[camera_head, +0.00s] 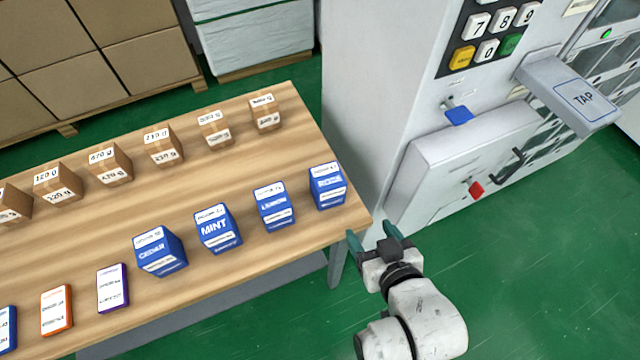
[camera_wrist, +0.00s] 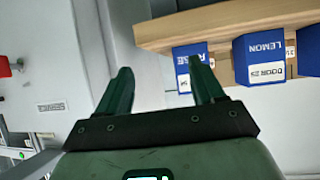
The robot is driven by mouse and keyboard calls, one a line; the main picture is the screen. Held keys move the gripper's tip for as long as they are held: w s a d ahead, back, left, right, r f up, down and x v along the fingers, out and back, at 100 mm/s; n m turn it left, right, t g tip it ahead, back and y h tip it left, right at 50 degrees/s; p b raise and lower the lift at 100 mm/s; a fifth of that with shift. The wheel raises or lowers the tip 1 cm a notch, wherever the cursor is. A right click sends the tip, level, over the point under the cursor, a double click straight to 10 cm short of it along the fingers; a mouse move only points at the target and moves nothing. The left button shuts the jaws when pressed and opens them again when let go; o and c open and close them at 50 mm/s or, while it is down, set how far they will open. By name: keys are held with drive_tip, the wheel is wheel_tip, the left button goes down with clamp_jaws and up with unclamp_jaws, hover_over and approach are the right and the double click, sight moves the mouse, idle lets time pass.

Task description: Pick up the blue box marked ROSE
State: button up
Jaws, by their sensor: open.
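The blue box marked ROSE (camera_head: 327,187) stands at the right end of the front row on the wooden table. Its name is too small to read in the head view. In the wrist view the box (camera_wrist: 183,56) hangs at the table edge in the tilted picture, its lettering partly covered by a finger. My gripper (camera_head: 373,237) is open and empty, just off the table's right front corner, to the right of and nearer than the box. In the wrist view its green fingers (camera_wrist: 160,68) stand apart, with nothing between them.
The LEMON box (camera_head: 274,207) stands close left of ROSE, then MINT (camera_head: 217,229) and CEDAR (camera_head: 160,251). Brown cartons (camera_head: 265,112) line the table's back. A grey vending machine (camera_head: 385,75) with a TAP flap (camera_head: 583,100) stands right of the table (camera_head: 240,165).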

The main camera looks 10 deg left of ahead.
sight(333, 200)
drive_tip(key=o, duration=0.4)
drive_tip(key=shift+n+t+y, duration=0.4)
drive_tip(key=shift+t+y, duration=0.2)
drive_tip(key=shift+y, duration=0.2)
drive_tip(key=a, duration=0.1)
drive_tip(key=w+a+r, duration=0.1)
drive_tip(key=a, duration=0.3)
drive_tip(key=shift+w+r, duration=0.2)
drive_tip(key=shift+r, duration=0.1)
drive_tip(key=shift+o, duration=0.2)
drive_tip(key=x, duration=0.3)
drive_tip(key=shift+w+a+f, duration=0.1)
drive_tip(key=shift+w+a, duration=0.15)
drive_tip(key=shift+w, duration=0.05)
drive_tip(key=shift+x, duration=3.2)
